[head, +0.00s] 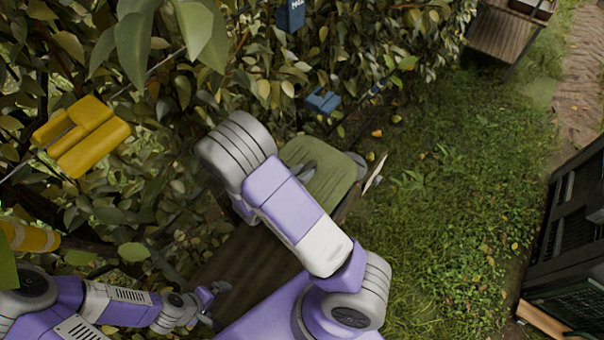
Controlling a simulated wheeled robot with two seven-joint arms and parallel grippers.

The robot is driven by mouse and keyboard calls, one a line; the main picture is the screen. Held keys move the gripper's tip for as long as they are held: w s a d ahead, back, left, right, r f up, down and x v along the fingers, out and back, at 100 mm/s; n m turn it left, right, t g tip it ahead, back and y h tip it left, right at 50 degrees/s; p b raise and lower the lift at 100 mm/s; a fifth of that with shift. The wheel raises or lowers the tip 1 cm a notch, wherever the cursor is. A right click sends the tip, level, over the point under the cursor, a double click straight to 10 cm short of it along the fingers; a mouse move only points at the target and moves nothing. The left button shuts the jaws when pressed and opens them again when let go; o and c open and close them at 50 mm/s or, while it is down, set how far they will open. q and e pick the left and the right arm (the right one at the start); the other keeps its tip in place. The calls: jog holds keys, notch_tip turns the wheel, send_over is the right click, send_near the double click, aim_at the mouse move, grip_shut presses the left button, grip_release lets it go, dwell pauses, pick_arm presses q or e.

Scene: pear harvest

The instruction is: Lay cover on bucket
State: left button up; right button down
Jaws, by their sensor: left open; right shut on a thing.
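The green cover (335,180) is a flat, squarish piece in the middle of the head view, over the far end of a brown wooden surface. My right arm crosses in front of its left part. My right gripper (308,169) is mostly hidden by that arm; a grey part of it shows against the cover, and it is shut on the cover. A grey rounded piece (356,160) shows past the cover's right edge; I cannot tell if it is the bucket. My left gripper (215,295) is open and empty at the lower left, beside the wooden surface.
The brown wooden surface (235,265) runs under my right arm. Open grass (460,190) lies right, with a dark crate (575,230) at the edge.

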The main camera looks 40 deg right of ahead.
jog(key=shift+f, duration=0.2)
jog(key=shift+f, duration=0.2)
jog(key=c, duration=0.9)
grip_release()
jog(key=shift+r, duration=0.15)
jog(key=shift+a+r, duration=0.1)
jog(key=shift+r, duration=0.1)
jog(key=v, duration=1.1)
jog(key=shift+s+a+r+p, duration=0.1)
jog(key=shift+s+a+p, duration=0.05)
jog(key=shift+a+p, duration=0.2)
